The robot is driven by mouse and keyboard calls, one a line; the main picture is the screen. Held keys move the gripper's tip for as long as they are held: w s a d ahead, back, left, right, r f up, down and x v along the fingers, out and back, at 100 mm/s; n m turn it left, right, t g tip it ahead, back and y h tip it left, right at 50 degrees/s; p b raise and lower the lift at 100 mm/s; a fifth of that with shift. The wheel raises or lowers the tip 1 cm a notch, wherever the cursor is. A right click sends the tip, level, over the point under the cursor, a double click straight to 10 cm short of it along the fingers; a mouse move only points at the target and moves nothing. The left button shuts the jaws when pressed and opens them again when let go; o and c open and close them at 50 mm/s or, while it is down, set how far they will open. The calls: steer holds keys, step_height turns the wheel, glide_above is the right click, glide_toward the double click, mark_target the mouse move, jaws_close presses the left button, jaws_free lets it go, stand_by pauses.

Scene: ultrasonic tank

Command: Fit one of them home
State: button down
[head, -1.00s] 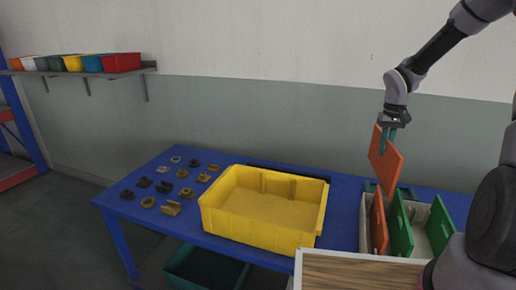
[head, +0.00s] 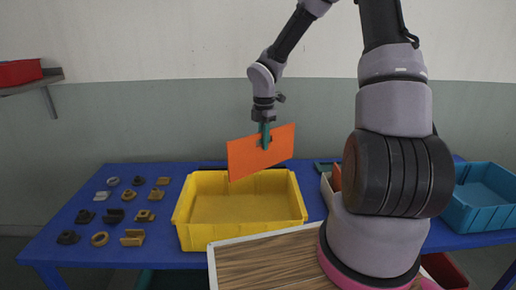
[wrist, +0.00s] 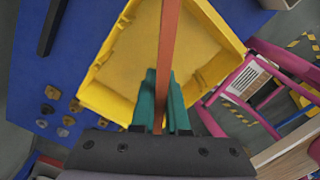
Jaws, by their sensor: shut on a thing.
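My gripper (head: 265,136) is shut on an orange panel (head: 248,156) and holds it in the air above the yellow bin (head: 186,222). The panel hangs with its broad face toward the head camera. In the wrist view the orange panel (wrist: 168,45) shows edge-on between the green fingers (wrist: 160,103), over the yellow bin (wrist: 108,62). The yellow bin stands on the blue table and looks empty. A pale box (head: 326,188) at the right is mostly hidden behind my arm, with a little orange showing in it.
Several small dark and brass-coloured parts (head: 114,216) lie on the blue table (head: 60,255), left of the bin. A light-blue bin (head: 470,208) stands at the right end. A wood-topped surface (head: 265,265) is in front. A red bin (head: 20,72) sits on a wall shelf.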

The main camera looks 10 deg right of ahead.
steer(key=s+a+f+n, duration=0.2)
steer(key=f+n, duration=0.3)
steer(key=n, duration=0.6)
steer(key=shift+s+a+f, duration=0.25)
steer(key=shift+s+f, duration=0.05)
steer(key=shift+s, duration=0.6)
step_height(320, 180, down, 14)
stand_by(3.4)
steer(key=c, duration=0.8)
jaws_free()
steer(key=shift+c, duration=0.2)
steer(key=shift+r, duration=0.1)
